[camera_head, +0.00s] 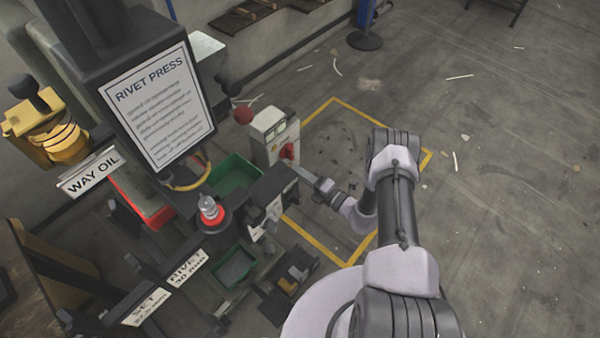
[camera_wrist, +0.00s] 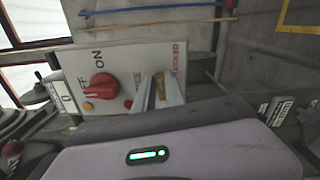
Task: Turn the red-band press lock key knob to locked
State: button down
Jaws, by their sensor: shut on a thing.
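The control box (camera_head: 272,138) on the rivet press has a red ON/OFF knob (camera_head: 288,151). In the wrist view, the box's pale panel (camera_wrist: 120,62) shows the red ON/OFF knob (camera_wrist: 102,86) at left, turned between its labels. My gripper (camera_wrist: 166,90) is at the right part of this panel, with its fingers closed around a small brass-coloured lock key knob (camera_wrist: 160,86). The fingers hide most of that knob, so its turn angle cannot be read. In the head view, my gripper (camera_head: 300,171) reaches the box from the right.
A press part with a red band (camera_head: 210,214) stands left of my gripper. A green bin (camera_head: 235,175) sits behind the press's dark front bar. A red ball-ended lever (camera_head: 243,115) is near the box. Floor inside the yellow lines (camera_head: 428,160) is mostly clear.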

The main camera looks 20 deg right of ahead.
jog(key=shift+f+m, duration=0.2)
jog(key=shift+m, duration=0.6)
jog(key=c, duration=1.4)
grip_release()
jog(key=p+v, duration=0.4)
jog(key=v, duration=1.3)
jog(key=shift+s, duration=0.25)
jog(key=shift+d, duration=0.1)
